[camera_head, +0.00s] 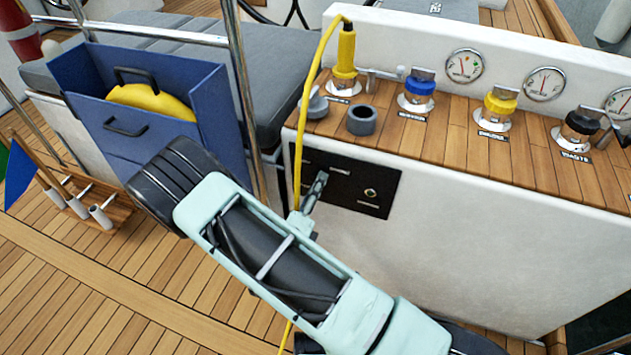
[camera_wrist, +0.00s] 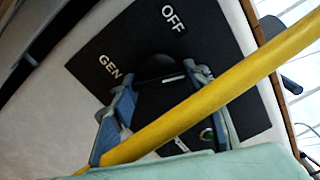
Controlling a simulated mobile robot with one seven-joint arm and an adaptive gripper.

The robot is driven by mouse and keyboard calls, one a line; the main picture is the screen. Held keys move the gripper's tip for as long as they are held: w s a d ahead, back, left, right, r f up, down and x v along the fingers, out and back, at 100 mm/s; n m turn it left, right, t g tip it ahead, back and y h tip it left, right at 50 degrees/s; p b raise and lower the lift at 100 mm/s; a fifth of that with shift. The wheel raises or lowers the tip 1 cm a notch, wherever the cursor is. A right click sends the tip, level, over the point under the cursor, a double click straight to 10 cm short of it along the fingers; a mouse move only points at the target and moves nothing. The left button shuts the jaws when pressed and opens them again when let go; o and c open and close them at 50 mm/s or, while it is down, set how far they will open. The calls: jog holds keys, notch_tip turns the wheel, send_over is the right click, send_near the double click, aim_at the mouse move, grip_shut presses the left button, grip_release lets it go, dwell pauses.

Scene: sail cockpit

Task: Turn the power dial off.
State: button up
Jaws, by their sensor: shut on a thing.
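The black power panel (camera_head: 341,203) is on the white cockpit wall under the wooden counter. In the wrist view, the panel (camera_wrist: 92,58) carries the labels OFF (camera_wrist: 173,18) and GEN (camera_wrist: 110,66). A round black dial (camera_wrist: 157,67) with a pale mark sits between my fingers. My gripper (camera_wrist: 160,82) is shut on the dial, one finger on each side. In the head view my gripper (camera_head: 316,188) reaches the panel and hides the dial. Exactly where the dial's pointer points is hard to tell.
A yellow cable (camera_head: 300,150) hangs from a yellow plug (camera_head: 345,52) and crosses close in front of my gripper; it cuts across the wrist view (camera_wrist: 200,98). A small green indicator (camera_head: 370,193) is on the panel. A blue box (camera_head: 130,120) stands at left.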

jog(key=n+p, duration=0.1)
jog(key=n, duration=0.1)
jog(key=n+p, duration=0.3)
jog(key=n, duration=0.1)
jog(key=shift+r+n, duration=0.3)
jog(key=n+p, duration=0.2)
jog(key=n, duration=0.4)
jog(key=shift+p, duration=0.3)
jog(key=shift+n, duration=0.3)
jog(key=o, duration=1.2)
jog(key=shift+c, duration=0.2)
jog(key=v, duration=1.2)
jog(key=shift+r, duration=0.1)
